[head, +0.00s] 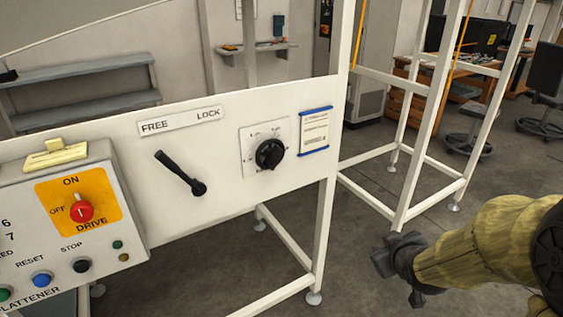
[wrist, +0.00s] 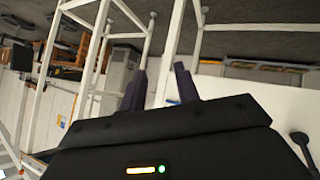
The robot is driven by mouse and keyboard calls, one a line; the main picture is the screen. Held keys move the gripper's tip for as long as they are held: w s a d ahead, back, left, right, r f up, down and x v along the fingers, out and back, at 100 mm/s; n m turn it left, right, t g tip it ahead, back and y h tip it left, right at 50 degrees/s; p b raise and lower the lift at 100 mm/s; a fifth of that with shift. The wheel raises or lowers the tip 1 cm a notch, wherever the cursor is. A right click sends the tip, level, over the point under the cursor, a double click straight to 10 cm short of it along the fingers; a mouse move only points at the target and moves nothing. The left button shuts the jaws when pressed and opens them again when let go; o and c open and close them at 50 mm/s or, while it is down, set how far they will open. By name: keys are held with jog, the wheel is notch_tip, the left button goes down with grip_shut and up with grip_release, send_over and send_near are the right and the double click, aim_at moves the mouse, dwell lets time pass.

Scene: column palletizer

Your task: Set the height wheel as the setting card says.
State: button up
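The height wheel is a black round knob (head: 269,153) on a square white dial plate (head: 248,160) with small marks around it, on the white panel. The marks are too small to read. The setting card (head: 315,131), white with blue strips at its top and bottom, is on the panel just right of the dial; its print is too small to read. My gripper (head: 394,280) is off to the right of the panel and below it, apart from the wheel. In the wrist view the two fingers (wrist: 160,75) stand apart with nothing between them.
A black lever (head: 178,172) left of the wheel has its handle up-left, towards FREE on the FREE/LOCK label (head: 180,122). A control box (head: 115,215) with a red drive knob and push buttons juts out at left. White frame posts (head: 338,120) stand right of the panel.

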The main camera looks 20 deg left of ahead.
jog(key=s+d+f+m+g+h, duration=0.1)
jog(key=s+d+f+m+g, duration=0.1)
jog(key=s, duration=0.5)
jog(key=s+d+f+m+g+h, duration=0.1)
jog(key=s+d+f+m+g, duration=0.1)
jog(key=s+d+m+g, duration=0.3)
jog(key=s+d+m, duration=0.1)
jog(key=s, duration=0.2)
jog(key=shift+s+f+m+h, duration=0.25)
jog(key=shift+f+m+h, duration=0.05)
jog(key=shift+f, duration=0.1)
jog(key=shift+d, duration=0.15)
